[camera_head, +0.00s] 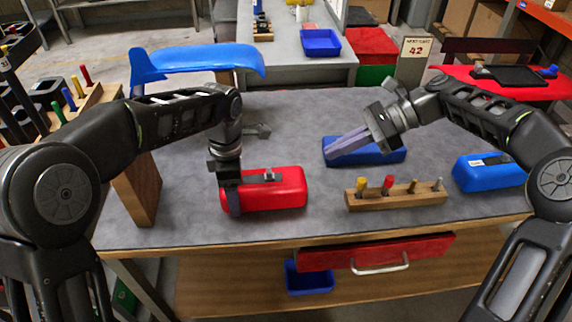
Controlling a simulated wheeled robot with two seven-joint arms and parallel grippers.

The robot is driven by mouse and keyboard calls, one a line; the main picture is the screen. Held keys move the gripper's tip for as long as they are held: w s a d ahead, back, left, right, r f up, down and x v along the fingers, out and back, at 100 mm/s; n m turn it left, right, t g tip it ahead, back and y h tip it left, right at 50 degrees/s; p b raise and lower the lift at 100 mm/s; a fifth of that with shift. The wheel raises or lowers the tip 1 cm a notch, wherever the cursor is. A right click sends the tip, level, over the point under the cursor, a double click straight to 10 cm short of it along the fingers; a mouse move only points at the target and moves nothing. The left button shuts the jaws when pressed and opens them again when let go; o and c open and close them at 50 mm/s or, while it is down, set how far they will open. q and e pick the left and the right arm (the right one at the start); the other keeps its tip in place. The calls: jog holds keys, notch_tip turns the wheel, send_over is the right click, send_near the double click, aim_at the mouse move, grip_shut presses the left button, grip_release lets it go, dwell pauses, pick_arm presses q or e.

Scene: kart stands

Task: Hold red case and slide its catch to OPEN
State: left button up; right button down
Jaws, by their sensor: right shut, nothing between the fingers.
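The red case (280,198) lies flat on the grey bench top, left of the middle. Its small dark catch (269,176) shows on top, on a pale plate; I cannot read any marking there. My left gripper (231,196) points down at the case's left end, with a finger against its front side; it appears shut on the case, and the far finger is hidden. My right gripper (332,155) is shut and empty. It points left and down, in front of a blue case or tray, up and to the right of the red case and apart from it.
The blue case or tray (390,156) lies behind a wooden block (405,200) with several coloured pegs. Another blue case (490,172) lies at the right. A wooden rack (138,190) stands at the left edge. A red drawer (375,253) is below the bench's front edge.

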send_near(268, 170)
notch_tip(268, 170, down, 4)
jog(key=shift+s+a+r, duration=0.1)
jog(key=shift+a, duration=0.05)
jog(key=a, duration=0.3)
jog(key=shift+a, duration=0.7)
jog(key=shift+s+a, duration=0.1)
jog(key=shift+a, duration=1.85)
